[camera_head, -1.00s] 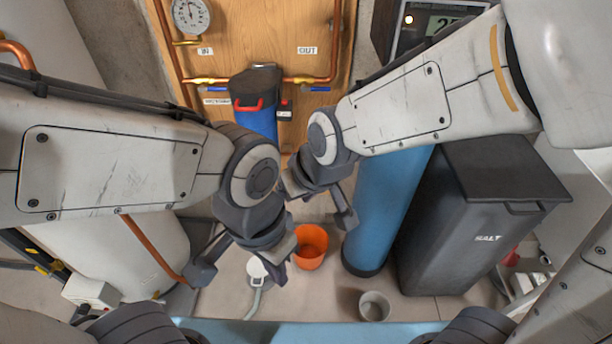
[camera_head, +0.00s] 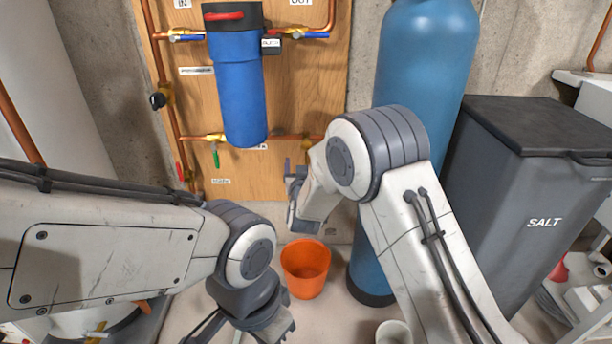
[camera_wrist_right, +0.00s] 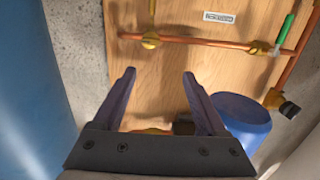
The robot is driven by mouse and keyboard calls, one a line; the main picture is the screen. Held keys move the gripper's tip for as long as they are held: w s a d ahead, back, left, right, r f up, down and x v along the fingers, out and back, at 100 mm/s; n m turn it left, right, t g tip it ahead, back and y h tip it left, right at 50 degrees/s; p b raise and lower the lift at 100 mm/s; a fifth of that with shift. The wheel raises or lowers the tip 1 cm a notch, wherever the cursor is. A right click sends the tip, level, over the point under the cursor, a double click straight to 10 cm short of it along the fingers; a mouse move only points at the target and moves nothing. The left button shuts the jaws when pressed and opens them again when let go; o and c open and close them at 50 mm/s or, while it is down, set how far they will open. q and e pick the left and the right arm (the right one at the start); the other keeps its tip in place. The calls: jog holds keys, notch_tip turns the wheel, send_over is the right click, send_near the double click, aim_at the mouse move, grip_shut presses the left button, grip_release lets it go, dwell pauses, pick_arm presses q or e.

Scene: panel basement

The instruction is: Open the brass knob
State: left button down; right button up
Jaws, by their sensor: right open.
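A round brass knob (camera_wrist_right: 150,40) sits on the lower copper pipe of the wooden panel in the right wrist view, beyond my fingertips and a little left of centre. A yellow stem shows above it there. In the head view my right gripper (camera_head: 291,190) is in front of the panel's lower right part. My left gripper (camera_head: 242,332) is at the bottom edge, fingers spread and partly cut off.
A blue filter housing (camera_head: 238,90) hangs on the wooden panel (camera_head: 310,90). A green-handled valve (camera_head: 215,155) and a black knob (camera_head: 158,100) are on the pipes. A blue tank (camera_head: 420,60) and a salt bin (camera_head: 520,200) stand right. An orange bucket (camera_head: 306,268) is on the floor.

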aim_at(306, 148)
jog(key=shift+t+h, duration=0.4)
jog(key=shift+h, duration=0.1)
jog(key=w+b, duration=0.1)
jog(key=w, duration=0.2)
jog(key=w+d+f+b, duration=0.1)
jog(key=w, duration=0.2)
jog(key=w+f+b, duration=0.1)
jog(key=w+b, duration=0.1)
jog(key=w, duration=0.2)
jog(key=shift+d+f, duration=0.15)
jog(key=shift+f, duration=0.1)
pick_arm(q)
jog(key=shift+f, duration=2.75)
pick_arm(e)
jog(key=shift+w+r, duration=0.1)
jog(key=shift+w, duration=0.55)
